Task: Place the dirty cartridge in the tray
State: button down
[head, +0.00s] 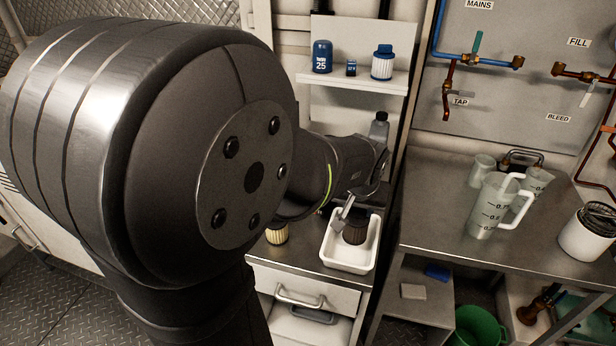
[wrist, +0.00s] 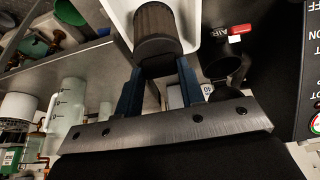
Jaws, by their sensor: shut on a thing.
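The dirty cartridge (head: 355,232) is a dark brown, pleated cylinder. In the head view it stands roughly upright within the outline of the white tray (head: 347,266). I cannot tell whether it touches the tray floor. My gripper (head: 347,213) is shut on its upper end, and my arm hides part of the tray's far side. In the wrist view the cartridge (wrist: 157,38) is between the two blue fingers of my gripper (wrist: 160,78), with the white tray (wrist: 190,30) around and behind it.
A cream pleated cartridge (head: 277,234) stands on the counter left of the tray, partly behind my arm. The shelf (head: 360,84) above holds blue containers. A measuring jug (head: 493,208) stands on the right bench.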

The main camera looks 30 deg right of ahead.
aim_at(354, 218)
jog(key=shift+w+f, duration=0.25)
jog(key=shift+w, duration=0.1)
jog(key=shift+f, duration=2)
jog(key=shift+f, duration=0.2)
jog(key=c, duration=0.9)
grip_release()
jog(key=shift+c, duration=0.2)
jog(key=shift+r, duration=0.1)
